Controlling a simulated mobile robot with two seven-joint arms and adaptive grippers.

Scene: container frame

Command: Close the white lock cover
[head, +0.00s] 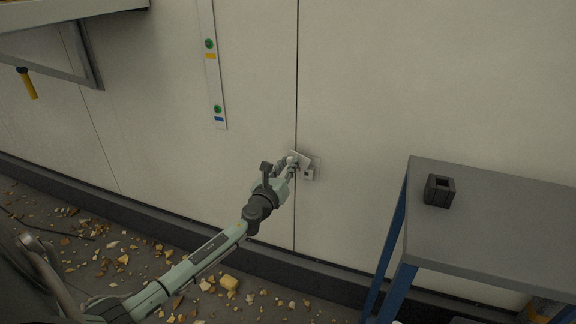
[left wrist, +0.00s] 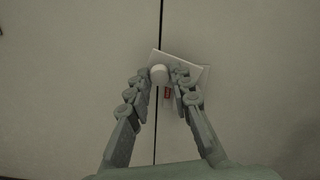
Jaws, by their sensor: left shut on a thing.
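The white lock cover (head: 301,157) is on the pale wall, at the seam between two panels. In the left wrist view the cover (left wrist: 192,68) is a tilted white plate with a rounded white knob (left wrist: 159,74) at its left. My left gripper (head: 290,163) reaches up to it. In the left wrist view the fingers of my left gripper (left wrist: 166,78) are shut on the cover at the knob. A small red mark (left wrist: 167,93) shows between the fingers. The fingers hide part of the cover and the lock (head: 309,174) behind it. My right gripper is out of view.
A grey table (head: 490,220) with blue legs stands at the right, with a dark square block (head: 439,190) on it. A strip with green buttons (head: 213,75) is on the wall above. Yellowish rubble (head: 228,283) litters the floor. A yellow-handled tool (head: 28,85) hangs at upper left.

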